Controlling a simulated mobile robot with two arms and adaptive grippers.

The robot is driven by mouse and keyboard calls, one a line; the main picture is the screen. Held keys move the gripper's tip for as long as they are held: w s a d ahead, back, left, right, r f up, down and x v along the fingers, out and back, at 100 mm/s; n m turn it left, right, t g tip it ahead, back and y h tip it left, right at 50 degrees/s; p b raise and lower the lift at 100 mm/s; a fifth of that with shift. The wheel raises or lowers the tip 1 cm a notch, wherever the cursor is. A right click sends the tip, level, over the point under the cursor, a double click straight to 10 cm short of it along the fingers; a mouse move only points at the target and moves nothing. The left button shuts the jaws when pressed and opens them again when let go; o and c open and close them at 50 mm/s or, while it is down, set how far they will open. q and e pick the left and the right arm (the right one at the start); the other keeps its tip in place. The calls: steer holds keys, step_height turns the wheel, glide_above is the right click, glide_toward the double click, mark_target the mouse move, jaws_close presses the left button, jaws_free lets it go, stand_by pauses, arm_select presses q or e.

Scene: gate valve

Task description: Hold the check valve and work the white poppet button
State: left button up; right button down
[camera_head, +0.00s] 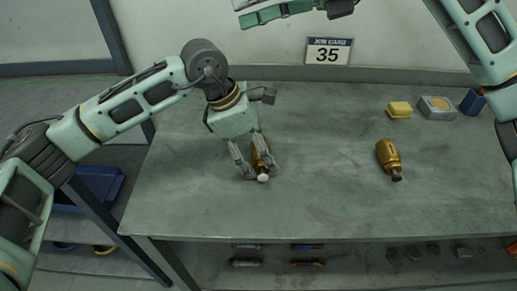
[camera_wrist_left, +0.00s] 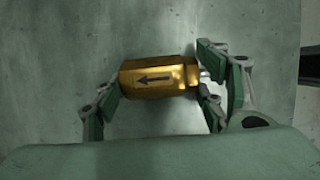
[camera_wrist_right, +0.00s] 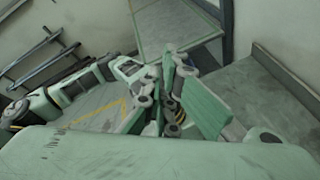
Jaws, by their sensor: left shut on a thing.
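A brass check valve (camera_head: 260,158) with a white poppet button (camera_head: 262,178) at its near end is on the workbench, between the fingers of my left gripper (camera_head: 255,165). The left wrist view shows the valve (camera_wrist_left: 158,77), marked with a black arrow pointing left, with the finger pads of the left gripper (camera_wrist_left: 165,95) at both its ends. That gripper is shut on the valve. At the right end a finger hides part of the pale tip. My right gripper (camera_wrist_right: 178,92) is raised away from the bench; its fingers overlap in its wrist view, so its opening is unclear.
A second brass valve (camera_head: 388,156) with a dark end lies on the right of the bench (camera_head: 320,205). A yellow sponge (camera_head: 399,109), a metal tin (camera_head: 437,107) and a blue cup (camera_head: 472,101) stand at the back right. The bench between the two valves is clear.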

steer(key=s+a+f+n+g+h, duration=0.25)
steer(key=s+a+f, duration=0.2)
steer(key=s, duration=0.25)
steer(key=n+t+h, duration=0.1)
steer(key=n+h, duration=0.4)
steer(key=h, duration=0.6)
glide_above(263, 194)
step_height(263, 194, down, 18)
steer(key=shift+m, duration=0.25)
steer(key=shift+s+f, duration=0.2)
steer(key=shift+f, duration=1.3)
steer(key=shift+s+f, duration=0.15)
steer(key=shift+f, duration=1.3)
steer(key=shift+f, duration=1.85)
steer(key=shift+w, duration=0.45)
steer(key=shift+s, duration=0.15)
